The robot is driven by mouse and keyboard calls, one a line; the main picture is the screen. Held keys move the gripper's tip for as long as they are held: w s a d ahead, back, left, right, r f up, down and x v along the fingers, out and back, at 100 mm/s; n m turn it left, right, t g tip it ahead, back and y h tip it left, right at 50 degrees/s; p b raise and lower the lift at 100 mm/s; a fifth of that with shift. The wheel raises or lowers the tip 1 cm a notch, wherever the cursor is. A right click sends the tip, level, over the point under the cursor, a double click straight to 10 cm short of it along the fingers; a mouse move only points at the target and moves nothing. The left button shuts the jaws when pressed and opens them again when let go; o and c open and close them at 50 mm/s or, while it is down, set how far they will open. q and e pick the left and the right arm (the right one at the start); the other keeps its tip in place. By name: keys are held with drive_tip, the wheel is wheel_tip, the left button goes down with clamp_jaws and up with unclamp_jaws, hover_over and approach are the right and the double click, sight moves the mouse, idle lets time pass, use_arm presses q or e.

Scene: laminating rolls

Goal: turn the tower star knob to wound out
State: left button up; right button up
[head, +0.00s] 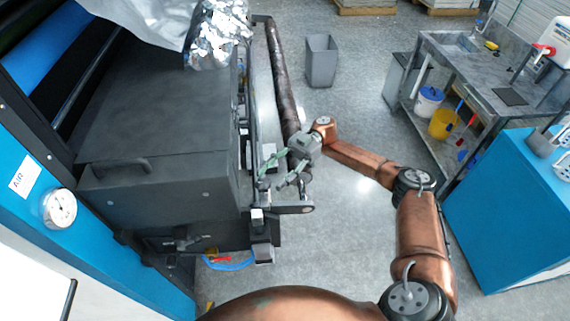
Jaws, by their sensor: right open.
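My right gripper (271,178) is open, with its two greenish fingers spread toward the side of the dark grey laminating machine (155,110). It is beside the machine's right edge, among small brackets and blocks, and holds nothing that I can see. The tower star knob is not clearly distinguishable; it is too small or hidden among the parts near the fingers. A grey bar with a rounded end (306,210) sticks out just below the gripper. I cannot tell whether the fingers touch any part. My left gripper is not in view.
A long dark roller (279,75) runs along the machine's right side. Crumpled silver film (216,38) hangs at the top. A pressure gauge (59,209) sits on the blue frame at left. A grey bin (321,62), sink bench (480,65) and blue cabinet (500,220) stand right, with clear floor between.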

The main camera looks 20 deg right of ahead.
drive_tip(key=v, duration=0.7)
drive_tip(key=shift+d, duration=0.2)
drive_tip(key=shift+w, duration=0.15)
